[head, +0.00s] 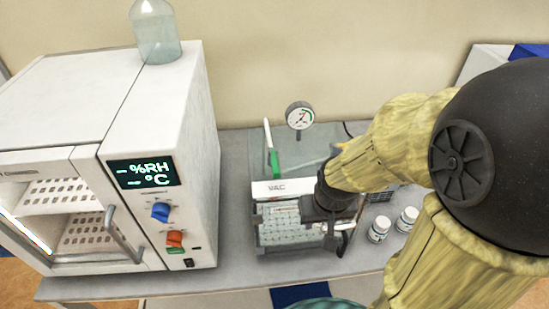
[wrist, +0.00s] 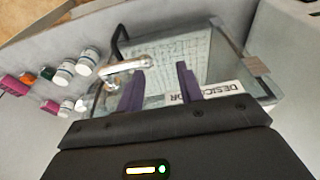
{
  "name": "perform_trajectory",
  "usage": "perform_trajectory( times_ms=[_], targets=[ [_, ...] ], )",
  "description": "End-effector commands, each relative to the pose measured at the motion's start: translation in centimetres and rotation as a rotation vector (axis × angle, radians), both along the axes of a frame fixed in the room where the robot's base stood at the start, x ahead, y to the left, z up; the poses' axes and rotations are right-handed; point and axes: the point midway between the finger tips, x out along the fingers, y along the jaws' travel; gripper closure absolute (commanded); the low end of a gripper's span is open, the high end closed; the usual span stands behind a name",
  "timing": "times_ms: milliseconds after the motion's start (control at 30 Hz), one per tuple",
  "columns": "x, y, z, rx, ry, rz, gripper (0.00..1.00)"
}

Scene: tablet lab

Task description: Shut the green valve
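The green valve (head: 274,161) stands behind the white panel marked VAC (head: 283,189) in the head view, with a pale upright piece above it. The valve does not show in the wrist view. The desiccator (head: 285,234) is a clear-sided box with a perforated plate; its label (wrist: 208,93) shows in the wrist view. My gripper (head: 322,208) is over the right part of the desiccator, to the right of and nearer than the valve. In the wrist view its two purple fingers (wrist: 161,82) are apart with nothing between them.
A round gauge (head: 299,115) stands behind the desiccator. A white chamber (head: 170,150) with a display fills the left, with a glass bottle (head: 156,32) on top. White jars (head: 379,229) stand right of the desiccator. A metal fitting (wrist: 125,68) is close to my left finger in the wrist view.

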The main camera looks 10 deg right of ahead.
Motion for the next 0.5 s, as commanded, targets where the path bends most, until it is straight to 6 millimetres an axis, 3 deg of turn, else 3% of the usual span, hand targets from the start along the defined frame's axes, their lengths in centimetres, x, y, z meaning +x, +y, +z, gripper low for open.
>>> perform_trajectory(
  times_ms=[33, 167, 500],
  targets=[
    [0.0, 0.0, 0.0, 0.000, 0.000, 0.000, 0.73],
    [0.7, -0.2, 1.1, 0.008, 0.013, -0.012, 0.98],
    [6.3, -0.9, 7.5, 0.159, 0.152, -0.069, 1.00]
  ],
)
